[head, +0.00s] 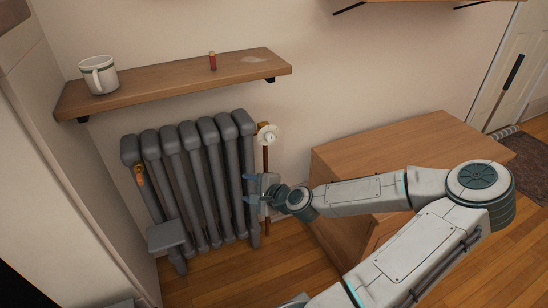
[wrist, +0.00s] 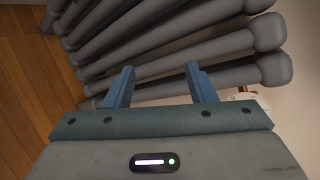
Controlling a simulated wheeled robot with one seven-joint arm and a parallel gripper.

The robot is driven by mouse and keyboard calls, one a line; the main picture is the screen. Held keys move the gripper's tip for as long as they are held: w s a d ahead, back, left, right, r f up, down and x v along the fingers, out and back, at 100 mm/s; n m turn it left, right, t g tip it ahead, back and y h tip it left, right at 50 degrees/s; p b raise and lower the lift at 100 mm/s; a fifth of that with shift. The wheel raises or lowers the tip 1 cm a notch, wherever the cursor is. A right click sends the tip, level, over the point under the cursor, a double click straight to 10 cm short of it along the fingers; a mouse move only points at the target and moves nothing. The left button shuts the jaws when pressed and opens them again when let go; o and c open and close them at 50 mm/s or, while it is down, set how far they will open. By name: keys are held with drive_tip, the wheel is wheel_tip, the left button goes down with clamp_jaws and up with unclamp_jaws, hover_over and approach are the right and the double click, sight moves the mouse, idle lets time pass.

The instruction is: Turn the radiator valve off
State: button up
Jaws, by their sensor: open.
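The radiator valve (head: 267,134) is a round white knob at the upper right end of the grey radiator (head: 190,180), by a vertical copper pipe (head: 266,160). My gripper (head: 249,189) is below the valve, beside the radiator's right end column. In the wrist view my gripper (wrist: 160,68) has its two blue fingers apart with nothing between them, and the radiator columns (wrist: 190,55) lie past the fingertips. A pale piece of the valve (wrist: 252,96) shows to the right of the right finger, partly hidden by my gripper's body.
A wall shelf (head: 180,85) above the radiator holds a white mug (head: 99,75) and a small red item (head: 213,61). A wooden cabinet (head: 400,145) stands to the right, under my arm. A small grey step-like block (head: 167,236) is at the radiator's lower left.

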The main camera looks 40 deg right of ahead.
drive_tip(key=s+d+r+m+t+h+b, duration=0.2)
drive_tip(key=d+m+h, duration=0.15)
drive_tip(key=d, duration=0.25)
drive_tip(key=s+d+r+m+t+h+b, duration=0.2)
drive_tip(key=d+m+h, duration=0.15)
drive_tip(key=d, duration=0.25)
drive_tip(key=b, duration=0.4)
approach(272, 139)
drive_tip(key=shift+m+y, duration=0.3)
drive_tip(key=x, duration=0.7)
drive_tip(key=shift+s+f, duration=0.1)
drive_tip(key=shift+f, duration=0.1)
drive_tip(key=shift+b+x, duration=0.3)
drive_tip(key=shift+x, duration=0.5)
drive_tip(key=shift+r, duration=0.15)
drive_tip(key=c, duration=1)
drive_tip(key=shift+o, duration=0.2)
